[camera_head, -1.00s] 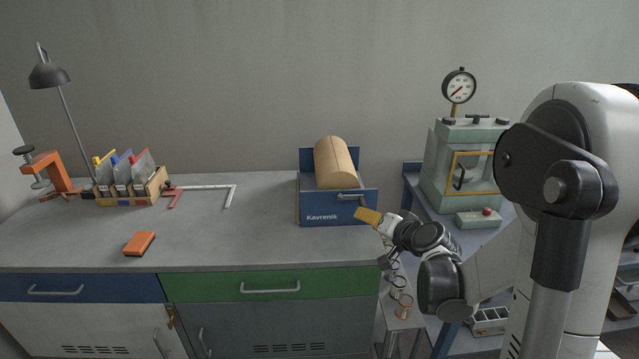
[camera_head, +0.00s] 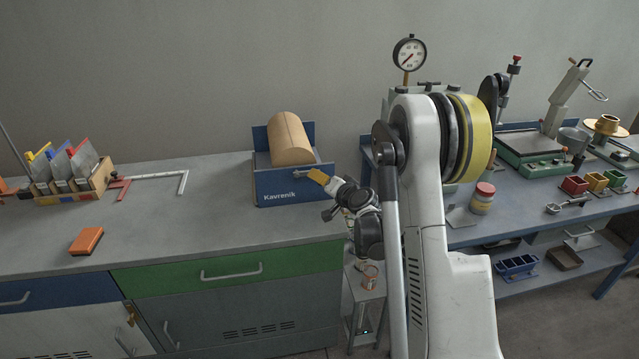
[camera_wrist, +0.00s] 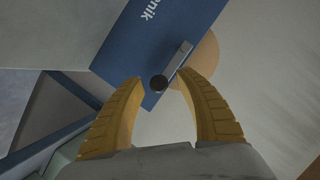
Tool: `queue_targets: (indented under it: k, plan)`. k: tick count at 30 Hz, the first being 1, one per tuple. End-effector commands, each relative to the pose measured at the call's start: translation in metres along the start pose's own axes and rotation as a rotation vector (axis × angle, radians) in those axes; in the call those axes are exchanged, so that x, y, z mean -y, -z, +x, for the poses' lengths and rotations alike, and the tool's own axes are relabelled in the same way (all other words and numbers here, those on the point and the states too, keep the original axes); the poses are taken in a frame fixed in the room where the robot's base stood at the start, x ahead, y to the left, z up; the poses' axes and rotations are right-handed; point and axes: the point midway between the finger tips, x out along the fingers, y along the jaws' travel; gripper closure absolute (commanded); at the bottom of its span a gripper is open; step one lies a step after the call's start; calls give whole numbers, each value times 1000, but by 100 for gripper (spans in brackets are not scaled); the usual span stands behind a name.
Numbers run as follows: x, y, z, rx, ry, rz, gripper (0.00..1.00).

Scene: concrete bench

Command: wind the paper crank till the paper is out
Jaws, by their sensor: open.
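The blue paper dispenser (camera_head: 289,190) marked Kavrenik stands at the bench's right end and holds a brown paper roll (camera_head: 290,140). Its grey crank (camera_head: 298,172) is on the right part of the front. In the wrist view, the crank arm (camera_wrist: 179,60) ends in a dark round knob (camera_wrist: 158,83). My gripper (camera_head: 319,177) is at the crank. In the wrist view, its yellow fingers are open, one on each side of the knob, with gaps visible. The roll's round end (camera_wrist: 207,52) shows partly behind the crank and a finger.
An orange block (camera_head: 87,240), a rack of colored-handled tools (camera_head: 75,180) and a red-and-grey square (camera_head: 150,178) lie to the left on the bench. A gauge (camera_head: 409,54) rises behind my arm. A blue table (camera_head: 540,220) with several tools stands right. The bench middle is clear.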

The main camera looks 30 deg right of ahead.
Motion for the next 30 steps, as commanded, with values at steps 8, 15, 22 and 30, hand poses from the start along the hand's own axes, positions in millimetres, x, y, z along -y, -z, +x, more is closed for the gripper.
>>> queue_targets:
  k: [8,15,22,30]
  plan:
    - [0,0,9,0,0,1,58]
    - [0,0,9,0,0,0,93]
    - [0,0,9,0,0,0,100]
    - [4,3,14,1,-11,-27,100]
